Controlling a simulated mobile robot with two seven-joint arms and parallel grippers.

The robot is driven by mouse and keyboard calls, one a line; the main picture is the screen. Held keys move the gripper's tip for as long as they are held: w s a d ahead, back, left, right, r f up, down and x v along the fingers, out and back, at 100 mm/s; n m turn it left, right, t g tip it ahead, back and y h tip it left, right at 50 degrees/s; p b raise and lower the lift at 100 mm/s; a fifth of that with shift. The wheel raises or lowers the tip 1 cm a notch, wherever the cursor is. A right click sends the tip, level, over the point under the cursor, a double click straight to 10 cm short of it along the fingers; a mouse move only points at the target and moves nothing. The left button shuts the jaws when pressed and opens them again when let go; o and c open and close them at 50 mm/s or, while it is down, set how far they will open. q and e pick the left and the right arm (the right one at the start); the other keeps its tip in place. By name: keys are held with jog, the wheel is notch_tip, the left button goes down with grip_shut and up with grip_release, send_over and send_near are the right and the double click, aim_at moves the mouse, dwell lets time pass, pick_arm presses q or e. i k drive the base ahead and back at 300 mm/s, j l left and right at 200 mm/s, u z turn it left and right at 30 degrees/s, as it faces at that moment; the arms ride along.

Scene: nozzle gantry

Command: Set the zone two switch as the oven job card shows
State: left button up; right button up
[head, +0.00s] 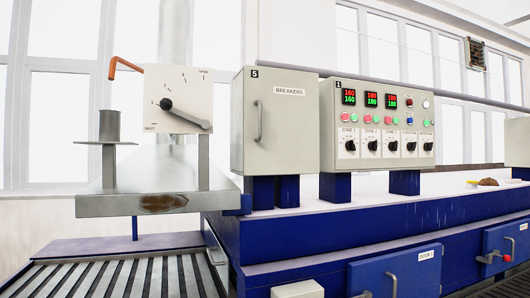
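The control panel (377,125) is a light grey box marked 1 at the upper right of the head view. A row of several black rotary switches runs along its lower part. The second from the left is the zone two switch (373,146), a black knob on a white plate under small print. Its exact setting is too small to read. Above are three red and green displays, the middle one (372,99) over the zone two column. I cannot make out an oven job card. Neither of my grippers is in view.
A shut grey breakers cabinet (275,120) marked 5 stands left of the panel. Further left are a lever dial plate (179,98) and a metal shelf (150,204). Blue oven doors (395,275) with handles are below. A slatted conveyor (120,276) lies lower left.

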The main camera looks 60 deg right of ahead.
aim_at(373, 146)
jog(key=z, duration=1.05)
jog(key=i+l+z, duration=0.1)
jog(key=l+z, duration=0.2)
jog(key=i+l+z, duration=0.3)
jog(key=k+l, duration=0.1)
